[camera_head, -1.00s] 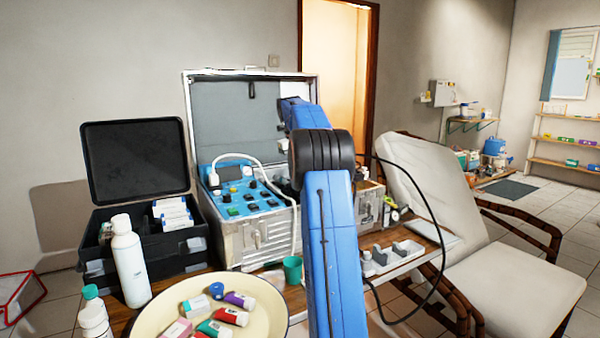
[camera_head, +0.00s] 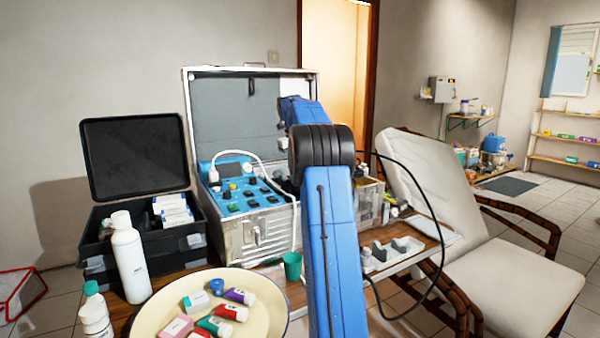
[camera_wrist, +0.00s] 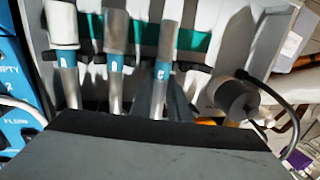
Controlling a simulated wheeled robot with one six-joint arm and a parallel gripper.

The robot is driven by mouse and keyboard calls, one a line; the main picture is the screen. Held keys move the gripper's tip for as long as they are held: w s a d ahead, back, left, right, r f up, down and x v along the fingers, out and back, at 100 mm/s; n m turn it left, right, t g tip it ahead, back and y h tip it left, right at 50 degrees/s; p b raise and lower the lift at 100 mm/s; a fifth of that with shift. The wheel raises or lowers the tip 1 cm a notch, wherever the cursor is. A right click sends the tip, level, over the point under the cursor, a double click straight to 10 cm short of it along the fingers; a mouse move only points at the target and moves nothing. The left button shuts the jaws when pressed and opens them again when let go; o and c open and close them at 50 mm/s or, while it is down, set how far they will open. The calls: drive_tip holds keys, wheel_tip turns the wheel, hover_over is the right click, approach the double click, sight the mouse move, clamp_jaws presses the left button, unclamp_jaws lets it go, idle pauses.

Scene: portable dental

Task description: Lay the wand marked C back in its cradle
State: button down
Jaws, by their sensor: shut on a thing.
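The wand marked C (camera_wrist: 162,72) shows in the wrist view, a grey wand with a blue band, in line with the two wands to its left. My gripper (camera_wrist: 176,104) is shut on it, with dark fingers partly seen beside its lower part; my dark gripper body hides the lower end. Black cradle pieces (camera_wrist: 188,66) show close to the wand; I cannot tell whether it rests in them. The other wands, one marked A (camera_wrist: 63,62) and one with an unclear letter (camera_wrist: 115,66), stand at the left. In the head view my arm hides the gripper and wand.
The open metal case (camera_head: 262,240) with its blue control panel (camera_head: 245,196) stands behind my arm. A grey round part with a black cable (camera_wrist: 235,98) is right of the wand. A cream tray (camera_head: 150,322), a green cup (camera_head: 292,266) and a white bottle (camera_head: 130,262) are in front.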

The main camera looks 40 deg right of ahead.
drive_tip(key=shift+f, duration=0.1)
drive_tip(key=shift+f, duration=0.6)
drive_tip(key=shift+f, duration=0.1)
idle(0.4)
drive_tip(key=c, duration=1.6)
unclamp_jaws()
drive_tip(key=shift+a+r, duration=0.25)
drive_tip(key=shift+r, duration=1.05)
drive_tip(key=shift+a+r, duration=0.25)
drive_tip(key=shift+r, duration=1.1)
drive_tip(key=shift+a+r, duration=0.25)
drive_tip(key=shift+r, duration=1.05)
